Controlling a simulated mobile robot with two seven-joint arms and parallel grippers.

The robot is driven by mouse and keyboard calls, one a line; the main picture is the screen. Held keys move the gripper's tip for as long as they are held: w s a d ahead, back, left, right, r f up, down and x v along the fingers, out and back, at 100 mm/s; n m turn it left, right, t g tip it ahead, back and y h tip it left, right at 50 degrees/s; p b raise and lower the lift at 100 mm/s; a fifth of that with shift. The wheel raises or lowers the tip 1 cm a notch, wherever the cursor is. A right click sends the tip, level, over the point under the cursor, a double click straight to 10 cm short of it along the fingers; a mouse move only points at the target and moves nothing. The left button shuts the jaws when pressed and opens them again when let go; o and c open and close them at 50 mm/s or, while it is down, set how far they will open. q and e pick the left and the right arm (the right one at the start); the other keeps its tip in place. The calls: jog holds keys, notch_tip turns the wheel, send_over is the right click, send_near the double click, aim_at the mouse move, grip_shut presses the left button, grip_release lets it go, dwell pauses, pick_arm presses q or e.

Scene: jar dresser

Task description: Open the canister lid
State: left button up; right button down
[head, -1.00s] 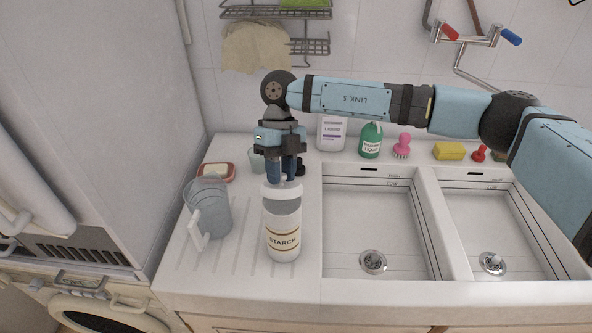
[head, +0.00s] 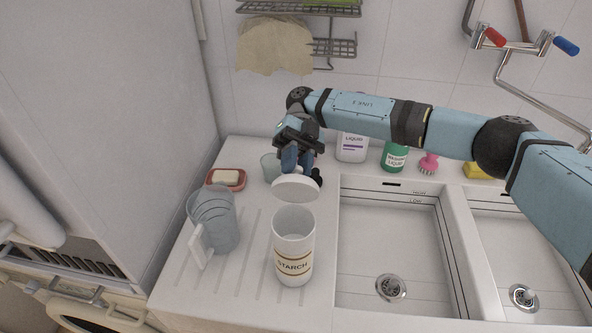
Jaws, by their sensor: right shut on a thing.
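The white canister (head: 293,250) with a STARCH label stands upright on the ribbed drainboard, left of the sink. Its top is open and I can see into its mouth. The white round lid (head: 297,188) is above and slightly behind the canister, tilted and apart from its rim. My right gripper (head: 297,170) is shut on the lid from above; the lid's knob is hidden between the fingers. My left gripper is not in view.
A translucent jug (head: 214,220) stands left of the canister. A soap dish (head: 226,179) and a small cup (head: 270,167) are behind. Bottles, including a green one (head: 395,155), line the wall. The double sink (head: 390,240) is to the right.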

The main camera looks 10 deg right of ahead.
jog(key=shift+w+f+g+b, duration=0.2)
jog(key=shift+f+g+b, duration=0.1)
jog(key=shift+g, duration=0.2)
jog(key=c, duration=0.9)
grip_release()
jog(key=shift+r, duration=0.1)
notch_tip(320, 180, up, 20)
jog(key=shift+b, duration=0.45)
